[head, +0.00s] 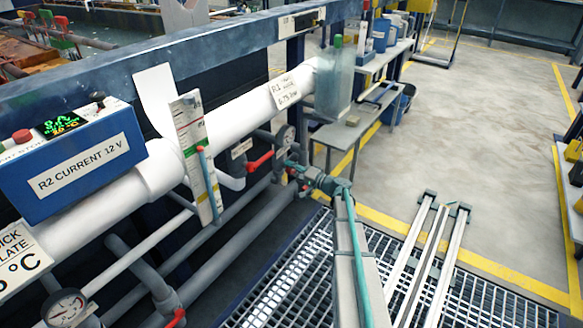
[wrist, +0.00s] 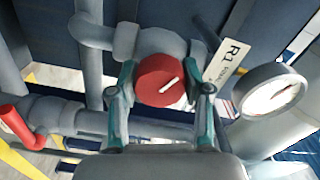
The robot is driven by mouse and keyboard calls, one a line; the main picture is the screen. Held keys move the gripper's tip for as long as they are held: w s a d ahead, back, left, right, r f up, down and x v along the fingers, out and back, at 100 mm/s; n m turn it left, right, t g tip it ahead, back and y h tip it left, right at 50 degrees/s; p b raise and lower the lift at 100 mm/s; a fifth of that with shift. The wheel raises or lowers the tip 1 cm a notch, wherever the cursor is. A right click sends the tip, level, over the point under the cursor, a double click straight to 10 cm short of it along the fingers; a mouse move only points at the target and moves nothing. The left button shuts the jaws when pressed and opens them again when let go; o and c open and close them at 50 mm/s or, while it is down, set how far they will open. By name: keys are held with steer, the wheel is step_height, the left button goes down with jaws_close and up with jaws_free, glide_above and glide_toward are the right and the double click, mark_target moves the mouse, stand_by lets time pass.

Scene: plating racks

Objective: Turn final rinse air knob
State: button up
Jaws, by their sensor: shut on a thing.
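The red round knob (wrist: 160,80) with a white pointer mark sits on a grey pipe fitting in the middle of the wrist view. The pointer slants up to the right. My gripper (wrist: 160,92) has one teal-and-grey finger on each side of the knob and is shut on it. In the head view my gripper (head: 302,172) reaches the pipework below the white pipe, and the knob is mostly hidden there. A tag reading R1 (wrist: 232,62) hangs to the right of the knob; its smaller text is unclear.
A pressure gauge (wrist: 270,90) stands close to the right of my gripper. A red lever handle (wrist: 15,125) is at the left. In the head view, a blue R2 CURRENT box (head: 75,160) sits on the white pipe (head: 240,118). Open floor lies to the right.

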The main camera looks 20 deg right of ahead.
steer(key=m+p, duration=0.3)
steer(key=m, duration=0.2)
steer(key=shift+m, duration=0.3)
stand_by(0.4)
steer(key=o, duration=1.2)
steer(key=shift+c, duration=0.2)
steer(key=v, duration=1.2)
